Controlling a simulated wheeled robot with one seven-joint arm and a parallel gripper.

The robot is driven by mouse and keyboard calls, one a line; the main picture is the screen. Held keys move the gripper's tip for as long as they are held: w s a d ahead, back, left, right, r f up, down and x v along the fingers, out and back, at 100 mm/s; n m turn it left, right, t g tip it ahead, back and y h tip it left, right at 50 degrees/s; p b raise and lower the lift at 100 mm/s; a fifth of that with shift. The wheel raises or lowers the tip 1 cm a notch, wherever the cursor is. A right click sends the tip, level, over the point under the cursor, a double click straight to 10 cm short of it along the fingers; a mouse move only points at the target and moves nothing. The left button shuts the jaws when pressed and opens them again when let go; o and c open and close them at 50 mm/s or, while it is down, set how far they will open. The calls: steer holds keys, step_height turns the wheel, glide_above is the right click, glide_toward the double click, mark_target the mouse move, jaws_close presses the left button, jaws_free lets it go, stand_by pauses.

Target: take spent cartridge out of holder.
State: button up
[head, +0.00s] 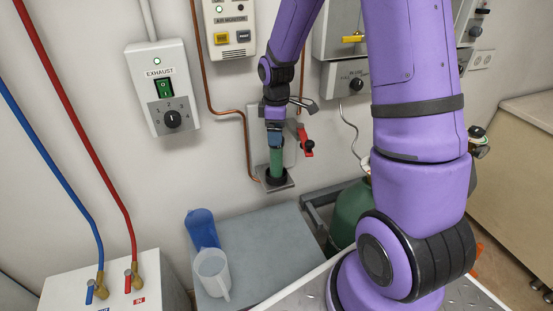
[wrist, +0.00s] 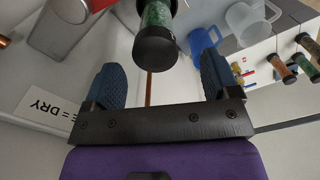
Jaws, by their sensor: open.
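A green cartridge (head: 277,162) stands upright in the holder (head: 275,182), a dark ring on a small metal bracket at the wall in the head view. In the wrist view the cartridge (wrist: 157,17) shows green granules behind clear sides, with a black end cap (wrist: 156,48) facing me. My gripper (wrist: 162,64) is open, its two blue fingers spread on either side of the cap, with gaps visible. In the head view my gripper (head: 275,142) points down right over the cartridge; its fingers partly hide the top. The holder's inside is hidden.
A red-handled valve (head: 307,143) sits close right of the cartridge. A copper pipe (head: 246,140) runs close on the left. Several other cartridges (wrist: 283,69) show in the wrist view.

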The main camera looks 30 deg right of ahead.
mark_target(276, 159)
step_height(276, 159, down, 6)
steer(key=shift+w+d, duration=0.2)
steer(key=shift+w, duration=0.05)
steer(key=shift+f, duration=0.1)
steer(key=shift+c, duration=0.5)
steer(key=c, duration=1.4)
